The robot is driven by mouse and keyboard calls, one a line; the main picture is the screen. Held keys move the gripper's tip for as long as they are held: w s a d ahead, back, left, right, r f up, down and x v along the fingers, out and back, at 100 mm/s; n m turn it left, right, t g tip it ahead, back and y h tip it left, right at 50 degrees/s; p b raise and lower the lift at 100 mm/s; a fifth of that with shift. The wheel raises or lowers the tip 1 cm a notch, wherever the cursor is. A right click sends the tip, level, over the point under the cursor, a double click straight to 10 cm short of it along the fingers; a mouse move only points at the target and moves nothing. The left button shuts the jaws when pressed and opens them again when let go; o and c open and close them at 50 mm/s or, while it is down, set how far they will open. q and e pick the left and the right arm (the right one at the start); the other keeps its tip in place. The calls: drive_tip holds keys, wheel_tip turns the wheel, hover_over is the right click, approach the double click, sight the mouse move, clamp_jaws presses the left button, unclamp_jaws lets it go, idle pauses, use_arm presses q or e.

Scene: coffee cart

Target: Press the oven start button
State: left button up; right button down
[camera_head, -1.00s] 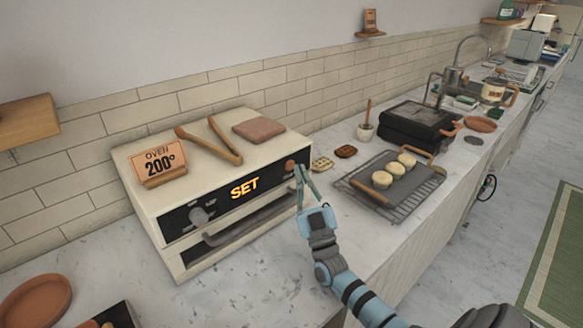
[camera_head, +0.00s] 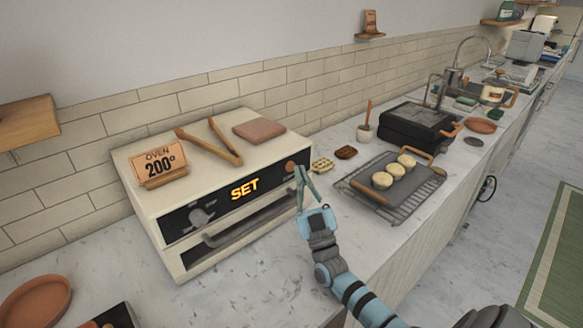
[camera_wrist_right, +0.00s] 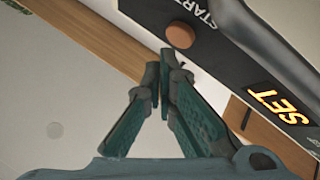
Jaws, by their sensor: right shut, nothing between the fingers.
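The cream oven (camera_head: 160,231) stands on the counter at the left in the head view. Its black front panel shows an orange lit "SET" display (camera_head: 245,188). The round orange-brown start button (camera_head: 290,166) is at the panel's right end. In the right wrist view the button (camera_wrist_right: 180,36) sits beside the word "START". My right gripper (camera_head: 299,170) is shut and empty. Its tips (camera_wrist_right: 160,58) are just short of the button in the wrist view, with a small gap showing. My left gripper is not in view.
Wooden tongs (camera_head: 210,146), a sign reading "OVEN 200°" (camera_head: 158,163) and a folded brown cloth (camera_head: 259,129) lie on the oven. A wire rack (camera_head: 352,190) with a dark tray and pale rounds is on the right. A black grill press (camera_head: 420,124) stands behind it.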

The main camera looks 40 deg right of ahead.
drive_tip(key=shift+w, duration=0.15)
drive_tip(key=shift+w, duration=0.3)
drive_tip(key=shift+w+b, duration=0.35)
drive_tip(key=shift+b, duration=0.05)
idle(0.5)
idle(0.3)
drive_tip(key=shift+s+p, duration=0.65)
drive_tip(key=shift+s, duration=0.15)
drive_tip(key=s+p, duration=0.2)
drive_tip(key=s, duration=0.1)
drive_tip(key=s+p, duration=0.1)
drive_tip(key=s, duration=0.1)
drive_tip(key=shift+d, duration=0.25)
